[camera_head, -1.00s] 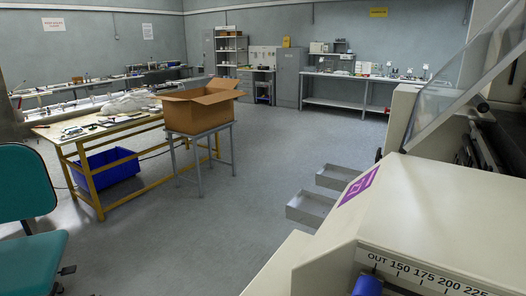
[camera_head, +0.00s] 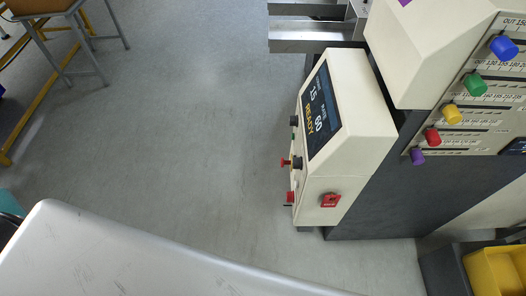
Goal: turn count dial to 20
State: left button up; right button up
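A cream control box (camera_head: 358,120) stands near the middle of the head view, its dark display (camera_head: 319,112) turned sideways. The display reads 15, 60 and READY; its small labels are too small to read for sure. Black knobs, an upper one (camera_head: 294,121) and a lower one (camera_head: 297,163), stick out from the box's left face, seen edge-on. I cannot tell which is the count dial, and no dial scale is readable. Neither gripper is in view.
A red button (camera_head: 285,162) and a red switch (camera_head: 331,200) are on the box. The machine's scale panel with blue (camera_head: 504,48), green (camera_head: 474,85) and other coloured knobs is at right. A yellow bin (camera_head: 499,271) is lower right. Floor left of the box is clear.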

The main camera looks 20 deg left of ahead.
aim_at(294, 120)
jog(key=j, duration=0.15)
jog(key=i+j, duration=0.2)
jog(key=j+z, duration=0.1)
jog(key=z, duration=0.55)
jog(key=i+j+z, duration=0.1)
jog(key=j+z, duration=0.7)
jog(key=i+j+z, duration=0.1)
jog(key=j+z, duration=0.55)
jog(key=z, duration=0.15)
